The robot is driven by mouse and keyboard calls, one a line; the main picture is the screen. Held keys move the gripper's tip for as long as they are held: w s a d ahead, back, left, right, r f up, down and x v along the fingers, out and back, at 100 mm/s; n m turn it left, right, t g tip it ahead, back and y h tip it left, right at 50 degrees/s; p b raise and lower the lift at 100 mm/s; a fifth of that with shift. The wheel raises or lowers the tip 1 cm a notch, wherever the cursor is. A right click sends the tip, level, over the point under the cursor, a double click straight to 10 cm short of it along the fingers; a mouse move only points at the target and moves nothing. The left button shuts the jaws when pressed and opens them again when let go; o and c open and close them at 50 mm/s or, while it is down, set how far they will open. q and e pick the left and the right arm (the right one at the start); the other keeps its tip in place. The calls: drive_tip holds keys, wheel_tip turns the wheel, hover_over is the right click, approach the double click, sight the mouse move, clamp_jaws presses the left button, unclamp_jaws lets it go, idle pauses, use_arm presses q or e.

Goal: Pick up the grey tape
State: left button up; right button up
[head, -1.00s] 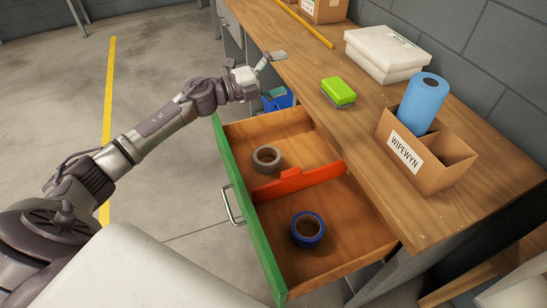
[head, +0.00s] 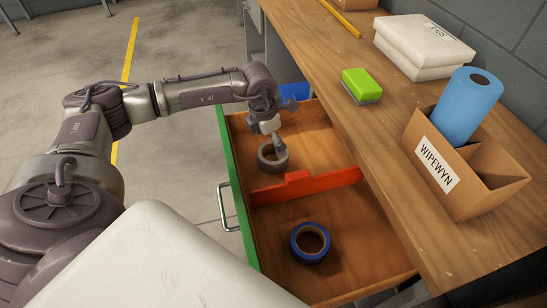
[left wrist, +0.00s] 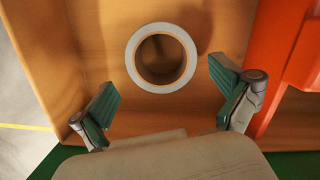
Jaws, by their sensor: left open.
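The grey tape (head: 273,157) lies flat in the far compartment of the open drawer (head: 238,190). It also shows in the left wrist view (left wrist: 161,58) as a pale ring with its hole facing the camera. My left gripper (head: 277,146) is directly over the tape in the head view, pointing down, and partly hides it. In the left wrist view the left gripper's two green-padded fingers (left wrist: 165,101) are spread wide, with the tape between and just beyond them. My right gripper is not in view.
A red divider (head: 305,186) splits the drawer. A blue tape roll (head: 310,229) lies in the near compartment. On the wooden bench (head: 395,180) are a green sponge (head: 361,84), white boxes (head: 423,45) and a cardboard box (head: 465,170) with a blue roll (head: 466,105).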

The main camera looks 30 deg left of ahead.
sight(273, 153)
use_arm(q)
drive_tip(key=shift+w+d+f+b, duration=0.1)
drive_tip(key=shift+w+f, duration=0.05)
drive_tip(key=shift+f, duration=0.85)
drive_tip(key=shift+w+d+f+b, duration=0.1)
drive_tip(key=shift+f+b, duration=0.05)
drive_tip(key=shift+f, duration=0.9)
drive_tip(key=shift+w+d+f+b, duration=0.1)
drive_tip(key=shift+w+f, duration=0.05)
drive_tip(key=shift+f, duration=0.85)
drive_tip(key=c, duration=1)
drive_tip(key=shift+r, duration=0.35)
drive_tip(key=shift+c, duration=0.2)
wheel_tip(273, 153, up, 10)
drive_tip(key=p, duration=0.1)
drive_tip(key=shift+f, duration=0.25)
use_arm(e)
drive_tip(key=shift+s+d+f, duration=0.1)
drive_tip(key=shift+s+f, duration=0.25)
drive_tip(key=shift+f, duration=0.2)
